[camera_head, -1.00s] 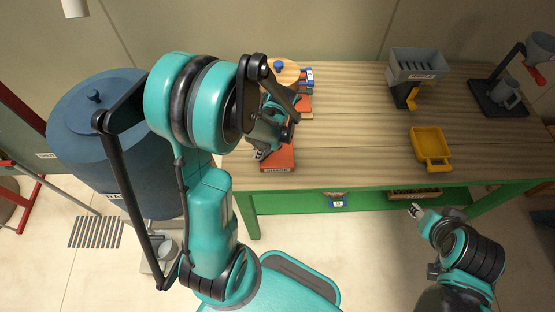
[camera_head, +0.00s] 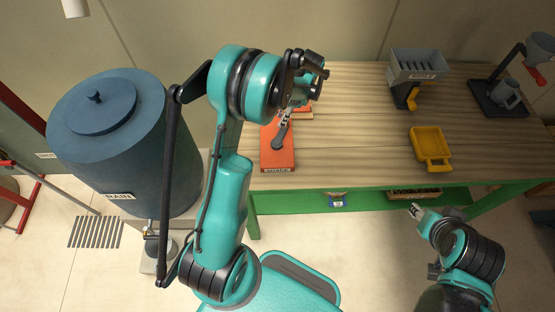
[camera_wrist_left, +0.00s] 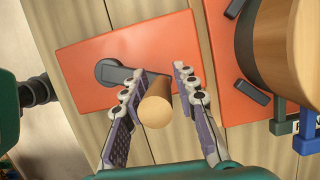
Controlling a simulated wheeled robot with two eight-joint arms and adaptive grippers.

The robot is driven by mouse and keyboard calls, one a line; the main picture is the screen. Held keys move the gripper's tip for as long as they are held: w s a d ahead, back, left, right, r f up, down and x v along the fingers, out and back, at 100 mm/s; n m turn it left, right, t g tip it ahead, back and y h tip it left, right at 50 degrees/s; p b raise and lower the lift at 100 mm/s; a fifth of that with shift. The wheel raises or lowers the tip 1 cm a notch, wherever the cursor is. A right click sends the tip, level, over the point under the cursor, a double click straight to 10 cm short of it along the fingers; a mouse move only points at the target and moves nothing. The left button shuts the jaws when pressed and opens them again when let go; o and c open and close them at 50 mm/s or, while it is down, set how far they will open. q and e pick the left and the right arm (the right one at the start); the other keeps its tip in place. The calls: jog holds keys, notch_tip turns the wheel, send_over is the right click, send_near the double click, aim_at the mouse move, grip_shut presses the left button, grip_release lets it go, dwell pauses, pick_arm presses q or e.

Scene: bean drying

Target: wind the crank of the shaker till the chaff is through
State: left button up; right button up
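An orange base plate (camera_head: 278,158) lies at the left end of the workbench, with a grey crank arm (camera_head: 282,133) on it. In the left wrist view the crank's round wooden knob (camera_wrist_left: 154,112) stands between the two fingers of my left gripper (camera_wrist_left: 157,84). The fingers are apart, with a visible gap on the knob's right side. A brown round drum (camera_wrist_left: 263,42) shows above a second orange plate (camera_wrist_left: 238,98). In the head view my left arm hides the drum and knob. My right gripper (camera_head: 416,211) hangs in front of the bench, away from the crank; its opening is unclear.
A yellow tray (camera_head: 430,146) and a grey slotted hopper (camera_head: 418,66) stand on the bench (camera_head: 350,120), right of the crank. A dark stand with a mug (camera_head: 507,94) is at the far right. A blue rain barrel (camera_head: 120,150) stands left. The bench middle is clear.

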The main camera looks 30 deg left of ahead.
pick_arm(q)
jog(key=shift+o, duration=0.7)
jog(key=shift+a, duration=0.2)
jog(key=shift+d, duration=0.75)
